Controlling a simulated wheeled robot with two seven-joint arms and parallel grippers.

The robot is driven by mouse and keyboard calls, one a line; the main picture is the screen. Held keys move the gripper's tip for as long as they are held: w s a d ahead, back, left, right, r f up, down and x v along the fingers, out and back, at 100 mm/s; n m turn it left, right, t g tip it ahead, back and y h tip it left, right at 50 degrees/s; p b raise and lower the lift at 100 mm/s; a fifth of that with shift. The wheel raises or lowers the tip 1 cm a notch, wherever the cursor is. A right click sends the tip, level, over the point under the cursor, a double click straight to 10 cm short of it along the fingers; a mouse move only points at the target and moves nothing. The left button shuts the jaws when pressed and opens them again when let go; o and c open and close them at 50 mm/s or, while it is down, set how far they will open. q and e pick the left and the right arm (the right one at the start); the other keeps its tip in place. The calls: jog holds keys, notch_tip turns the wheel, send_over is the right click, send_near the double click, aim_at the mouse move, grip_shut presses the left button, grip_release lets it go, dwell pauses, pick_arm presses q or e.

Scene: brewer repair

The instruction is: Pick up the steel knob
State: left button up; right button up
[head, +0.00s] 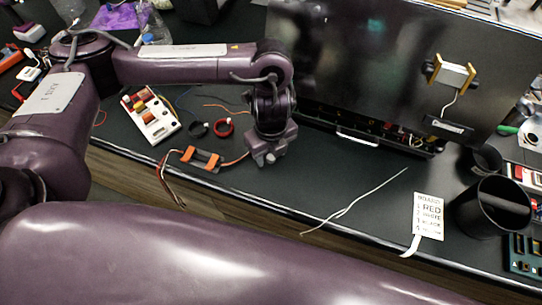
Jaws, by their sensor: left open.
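I cannot make out a steel knob anywhere in the head view; it may be hidden or too small to tell. My left gripper (266,160) points down at the dark bench top (300,178), close to its surface and in front of the large dark glossy panel (350,60). It is open, and I see nothing clearly between its fingers. My right gripper is not in view.
An orange-and-black part (202,158) with wires lies left of the gripper. A black cup (492,207) and a printed card (429,215) are at right.

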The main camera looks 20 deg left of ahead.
pick_arm(q)
jog(key=shift+f, duration=0.35)
jog(key=shift+c, duration=0.2)
grip_shut()
jog(key=shift+r, duration=0.15)
